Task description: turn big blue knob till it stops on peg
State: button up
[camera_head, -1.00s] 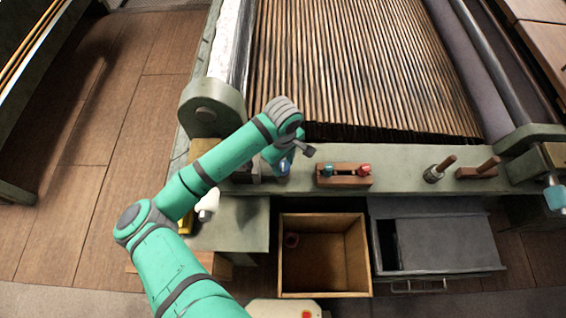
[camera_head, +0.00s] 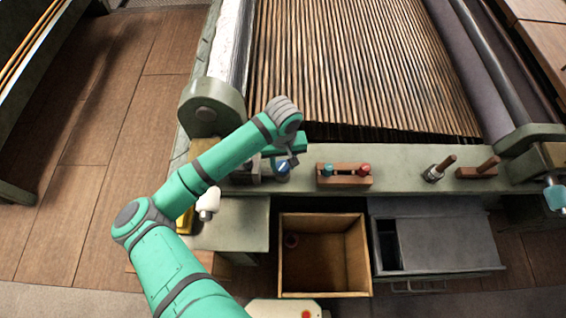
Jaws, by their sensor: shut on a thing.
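The big blue knob (camera_head: 282,168) sits on the green-grey front beam, below my wrist, with a pale mark across its face. My gripper (camera_head: 284,162) is at the knob from above and is shut on it. My wrist and fingers hide part of the knob. I cannot make out the peg beside it.
A wooden block (camera_head: 345,180) with a small blue knob (camera_head: 327,170) and a small red knob (camera_head: 363,170) stands to the right on the beam. Further right are wooden-handled pieces (camera_head: 488,166). An open wooden box (camera_head: 322,285) and a grey drawer (camera_head: 440,240) lie below.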

aim_at(283, 166)
jog(key=m, duration=0.6)
jog(key=shift+w+r+m, duration=0.1)
jog(key=shift+m, duration=0.2)
jog(key=m, duration=0.5)
jog(key=shift+d, duration=0.1)
jog(key=shift+m, duration=0.4)
jog(key=o, duration=1)
jog(key=shift+o, duration=0.2)
notch_tip(283, 166, up, 11)
